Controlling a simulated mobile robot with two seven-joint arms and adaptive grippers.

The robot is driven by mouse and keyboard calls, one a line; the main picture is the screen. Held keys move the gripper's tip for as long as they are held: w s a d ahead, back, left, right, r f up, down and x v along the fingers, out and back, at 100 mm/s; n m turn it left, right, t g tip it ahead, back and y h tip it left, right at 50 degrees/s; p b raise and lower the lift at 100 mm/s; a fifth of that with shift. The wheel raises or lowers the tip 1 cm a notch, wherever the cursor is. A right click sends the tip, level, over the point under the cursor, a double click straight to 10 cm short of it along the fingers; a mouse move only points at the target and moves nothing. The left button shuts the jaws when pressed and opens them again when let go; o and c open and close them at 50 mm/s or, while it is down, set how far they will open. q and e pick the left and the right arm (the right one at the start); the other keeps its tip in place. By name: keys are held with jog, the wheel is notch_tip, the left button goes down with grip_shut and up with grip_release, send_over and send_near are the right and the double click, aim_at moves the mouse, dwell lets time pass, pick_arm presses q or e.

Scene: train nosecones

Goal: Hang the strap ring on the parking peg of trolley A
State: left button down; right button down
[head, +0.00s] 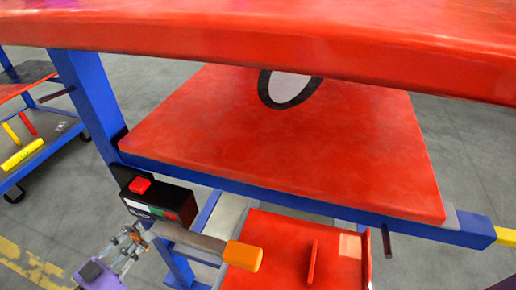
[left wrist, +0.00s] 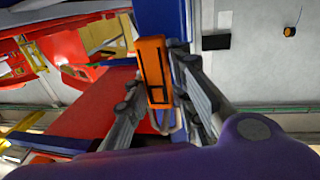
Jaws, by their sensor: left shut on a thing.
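My left gripper (head: 128,246) is low on the left in the head view, by the left end of a brown rod with an orange end (head: 243,256). In the left wrist view its fingers (left wrist: 172,112) are shut around an orange piece with black slots (left wrist: 154,72). A thin grey loop shows below that piece, between the fingers. I cannot tell for certain whether this loop is the strap ring. The rod may be the parking peg; the picture does not settle it. My right gripper is not in view.
A black box with a red button (head: 140,186) sits just above the gripper, by the blue frame (head: 85,95). A large red panel (head: 290,140) and a red overhang (head: 300,40) fill the upper middle. A blue trolley (head: 45,150) stands at the left. Grey floor is clear at right.

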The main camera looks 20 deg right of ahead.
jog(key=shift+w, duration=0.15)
pick_arm(q)
jog(key=c, duration=1.4)
grip_release()
jog(key=v, duration=1.2)
jog(key=shift+r, duration=0.1)
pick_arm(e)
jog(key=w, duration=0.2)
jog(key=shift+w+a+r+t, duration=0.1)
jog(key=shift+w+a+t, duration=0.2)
